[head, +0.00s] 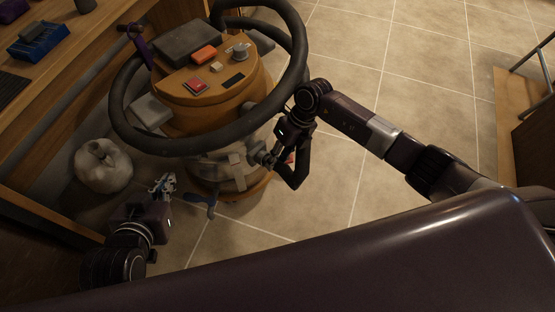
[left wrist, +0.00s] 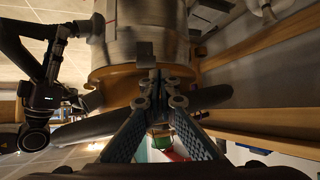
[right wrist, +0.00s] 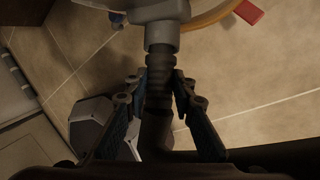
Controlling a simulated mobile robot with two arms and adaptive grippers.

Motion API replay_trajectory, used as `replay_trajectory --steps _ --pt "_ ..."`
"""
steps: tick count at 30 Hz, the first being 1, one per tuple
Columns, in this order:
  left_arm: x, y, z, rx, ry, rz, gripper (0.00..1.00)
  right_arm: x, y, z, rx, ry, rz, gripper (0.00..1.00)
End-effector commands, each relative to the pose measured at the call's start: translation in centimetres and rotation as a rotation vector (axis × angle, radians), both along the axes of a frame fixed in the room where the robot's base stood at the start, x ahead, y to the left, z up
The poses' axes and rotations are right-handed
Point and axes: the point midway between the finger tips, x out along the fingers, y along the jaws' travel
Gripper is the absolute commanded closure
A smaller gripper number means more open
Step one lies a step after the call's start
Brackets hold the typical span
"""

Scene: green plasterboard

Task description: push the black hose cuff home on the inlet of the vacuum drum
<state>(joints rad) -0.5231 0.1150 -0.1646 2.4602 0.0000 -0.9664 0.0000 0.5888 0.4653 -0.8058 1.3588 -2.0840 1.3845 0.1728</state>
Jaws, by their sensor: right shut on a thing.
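The vacuum drum (head: 225,95) stands on the tiled floor, with an orange top and a metal lower body. A thick black hose (head: 128,125) loops around its top. My right gripper (head: 268,158) is at the drum's lower side, shut on the black ribbed hose cuff (right wrist: 158,88). In the right wrist view the cuff lines up with the pale grey inlet (right wrist: 160,35) and meets its stub; how deep it sits cannot be told. My left gripper (head: 164,184) is left of the drum, apart from it. Its fingers (left wrist: 159,88) look closed together and empty, facing the metal body (left wrist: 150,40).
A pale sack (head: 103,165) lies on the floor left of the drum. A blue-handled piece (head: 202,200) is at the drum's base. A wooden bench (head: 60,80) with a blue box (head: 38,40) runs along the left. The tiled floor (head: 370,55) to the right is clear.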

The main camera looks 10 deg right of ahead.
Motion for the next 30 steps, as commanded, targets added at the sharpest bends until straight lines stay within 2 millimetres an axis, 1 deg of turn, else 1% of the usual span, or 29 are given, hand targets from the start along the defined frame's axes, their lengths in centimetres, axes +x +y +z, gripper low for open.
replay_trajectory --steps 30 --pt "1.9 -0.8 2.3 -0.029 -0.124 -0.009 1.00 0.5 0.3 -0.2 0.000 0.000 0.001 1.00"
